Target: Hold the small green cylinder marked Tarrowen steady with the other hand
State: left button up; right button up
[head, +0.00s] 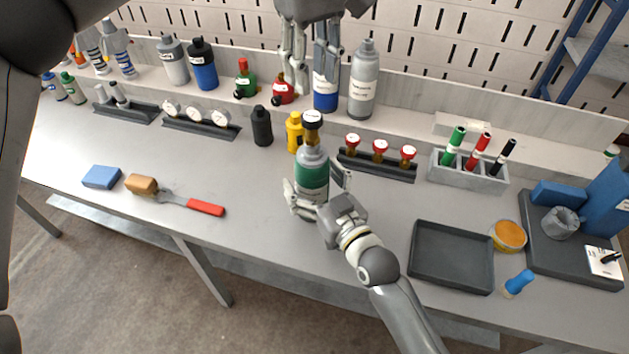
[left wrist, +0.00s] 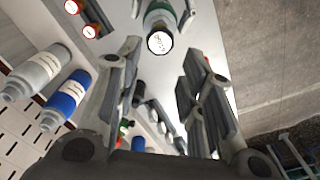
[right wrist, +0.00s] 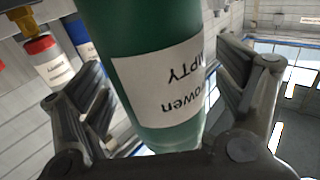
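The small green cylinder (head: 312,170) stands upright near the middle of the bench, with a grey shoulder and a dark, white-topped cap (head: 312,119). In the right wrist view, its label (right wrist: 165,88) partly shows "owen" and "MPTY". My right gripper (head: 318,183) has its fingers on either side of the cylinder; gaps show between them and its wall, so it looks open around it. My left gripper (head: 314,84) is open and empty, above and behind the cap. The left wrist view shows the cap (left wrist: 160,42) beyond and between its spread fingers.
A yellow bottle (head: 294,132) and a black bottle (head: 262,126) stand close behind left. A rack with red-topped valves (head: 378,168) is behind right. Blue (head: 326,95) and grey (head: 364,85) cylinders stand on the ledge near my left gripper. An empty tray (head: 452,258) lies right.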

aim_at(311, 115)
jog(key=c, duration=1.4)
jog(key=o, duration=0.8)
jog(key=shift+c, duration=0.2)
jog(key=c, duration=0.4)
pick_arm(q)
jog(key=shift+o, duration=1.3)
pick_arm(e)
jog(key=shift+c, duration=0.2)
pick_arm(q)
jog(key=shift+o, duration=0.2)
jog(key=n, duration=0.5)
jog(key=shift+f+n, duration=0.15)
jog(key=shift+n, duration=0.35)
notch_tip(311, 115, down, 12)
jog(key=shift+r, duration=0.15)
jog(key=shift+c, duration=0.3)
